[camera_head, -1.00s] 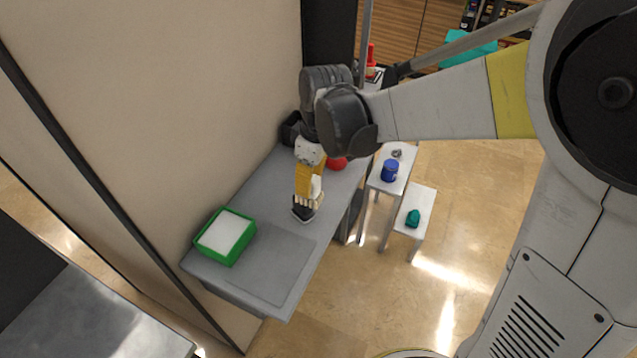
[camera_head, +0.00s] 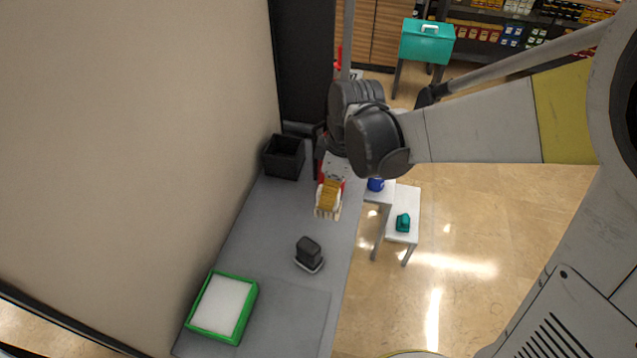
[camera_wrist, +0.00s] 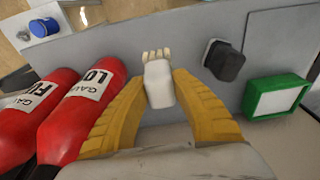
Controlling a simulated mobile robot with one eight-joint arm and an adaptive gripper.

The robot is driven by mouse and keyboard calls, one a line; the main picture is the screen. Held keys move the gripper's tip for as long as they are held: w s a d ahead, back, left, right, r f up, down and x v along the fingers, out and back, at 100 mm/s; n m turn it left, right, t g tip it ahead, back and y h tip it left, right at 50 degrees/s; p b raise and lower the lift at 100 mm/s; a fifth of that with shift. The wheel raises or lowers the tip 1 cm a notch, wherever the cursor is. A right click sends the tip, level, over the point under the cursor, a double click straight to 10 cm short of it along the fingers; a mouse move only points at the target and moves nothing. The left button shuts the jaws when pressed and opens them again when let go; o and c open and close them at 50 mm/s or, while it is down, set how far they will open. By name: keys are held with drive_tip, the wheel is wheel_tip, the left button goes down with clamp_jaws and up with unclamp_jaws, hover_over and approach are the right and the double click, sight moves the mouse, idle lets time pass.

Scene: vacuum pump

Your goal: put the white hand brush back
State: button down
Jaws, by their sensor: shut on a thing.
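The white hand brush (camera_wrist: 158,84) is held between the two yellow fingers of my gripper (camera_wrist: 158,95) in the wrist view. Its pale bristles point away from my palm. In the head view my gripper (camera_head: 330,192) is over the far part of the grey table (camera_head: 262,232), with the brush's bristles (camera_head: 327,213) showing below the fingers. I cannot tell whether the brush touches the table.
A dark block (camera_head: 309,252) with a light base stands nearer on the table. A green tray with a white inside (camera_head: 222,304) is at the near left, a black bin (camera_head: 284,156) at the back. Two red cylinders (camera_wrist: 85,105) are close beside my gripper.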

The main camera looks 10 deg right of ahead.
drive_tip(key=shift+w+a+f, duration=0.1)
drive_tip(key=shift+a+f, duration=0.4)
drive_tip(key=shift+a, duration=0.25)
drive_tip(key=shift+f+b, duration=1)
drive_tip(key=shift+f, duration=0.95)
drive_tip(key=shift+f, duration=0.2)
drive_tip(key=c, duration=1.2)
unclamp_jaws()
drive_tip(key=shift+r, duration=0.15)
